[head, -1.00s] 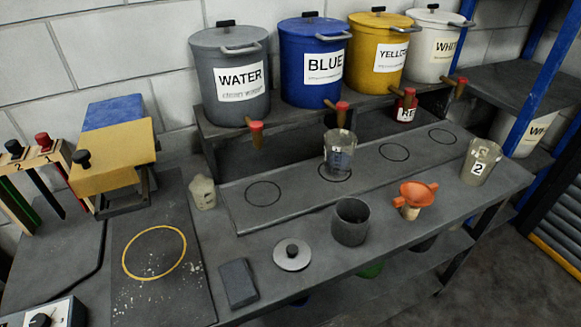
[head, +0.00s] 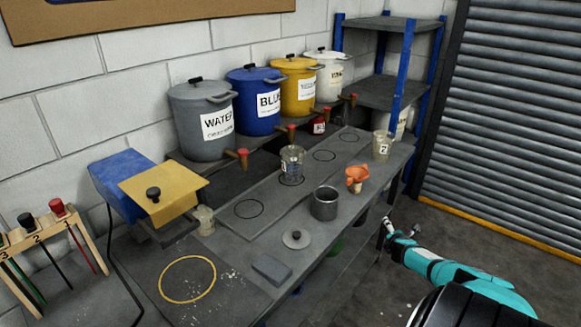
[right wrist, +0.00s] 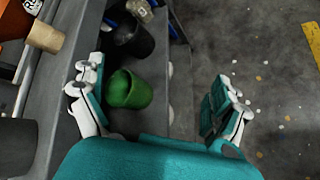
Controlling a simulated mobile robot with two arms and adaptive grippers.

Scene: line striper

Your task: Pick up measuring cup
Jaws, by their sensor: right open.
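A clear measuring cup (head: 291,163) with markings stands upright on the bench board, on a drawn circle below the blue bucket's tap. A second cup (head: 382,145), labelled 2, stands near the bench's far right end. My right gripper (head: 390,232) is in the head view beside the bench's front edge, apart from both cups. In the right wrist view my right gripper (right wrist: 155,88) is open with nothing between its fingers. My left gripper is out of view.
The bench holds a grey pot (head: 324,203), an orange funnel (head: 357,176), a lid (head: 296,239) and a dark block (head: 271,269). Tapped buckets line the back, including a blue one (head: 253,104). A green bucket (right wrist: 128,90) sits on the lower shelf.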

